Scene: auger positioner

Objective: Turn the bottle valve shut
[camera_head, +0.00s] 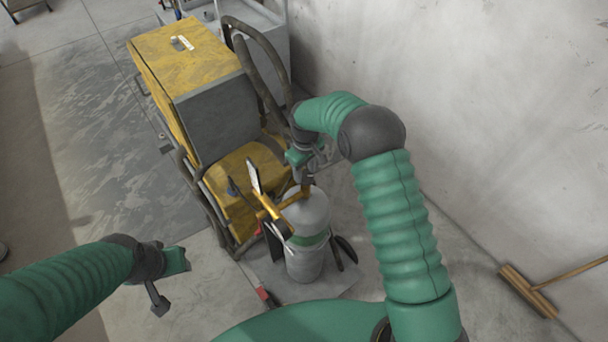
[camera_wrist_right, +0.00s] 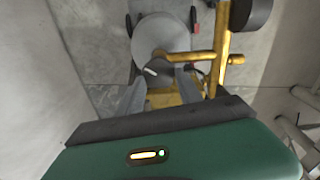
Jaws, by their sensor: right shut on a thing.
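The grey gas bottle (camera_head: 308,243) with a green band stands upright beside the yellow machine. Its brass-yellow valve fitting (camera_head: 296,198) and gauge arm sit at the top. My right gripper (camera_head: 307,181) reaches down from above onto the bottle's top and is shut on the valve. In the right wrist view, its two grey fingers (camera_wrist_right: 160,90) flank the dark valve knob (camera_wrist_right: 158,71), with the round bottle top (camera_wrist_right: 150,38) behind it. The fingers partly hide the knob. My left gripper (camera_head: 172,281) is at the lower left, away from the bottle; its jaw opening is unclear.
The yellow and grey machine (camera_head: 215,120) with dark hoses stands just left of and behind the bottle. A concrete wall (camera_head: 450,90) is at the right. A broom (camera_head: 528,290) lies at the lower right. The floor at the left is clear.

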